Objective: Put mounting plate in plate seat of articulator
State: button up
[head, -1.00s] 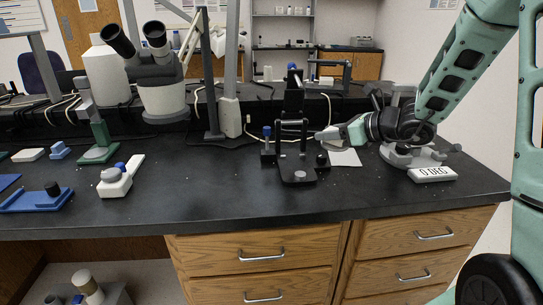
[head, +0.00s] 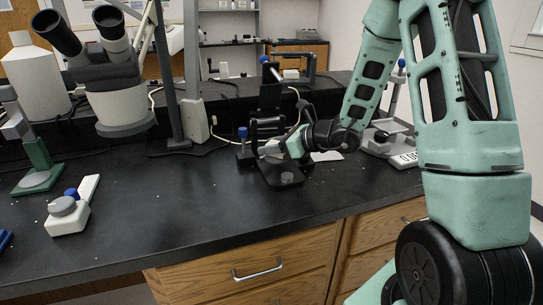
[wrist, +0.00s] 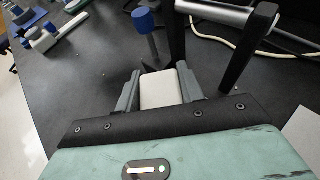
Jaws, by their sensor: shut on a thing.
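In the wrist view my gripper (wrist: 159,88) is shut on a pale block, the mounting plate (wrist: 160,92), with a finger on each side. A blue-topped post (wrist: 146,24) and the articulator's dark upright (wrist: 247,50) stand just beyond. I cannot tell whether the plate touches the articulator; the seat is not clearly visible.
A microscope (head: 116,85) and its stand occupy the bench's left. A white device with a blue knob (head: 68,214) sits at front left. A grey instrument (head: 385,140) and a white sheet (head: 326,156) lie right of the articulator. The bench front centre is clear.

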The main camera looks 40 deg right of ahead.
jog(key=shift+f, duration=1.2)
jog(key=shift+f+b, duration=0.2)
jog(key=shift+b, duration=0.1)
jog(key=o, duration=1.1)
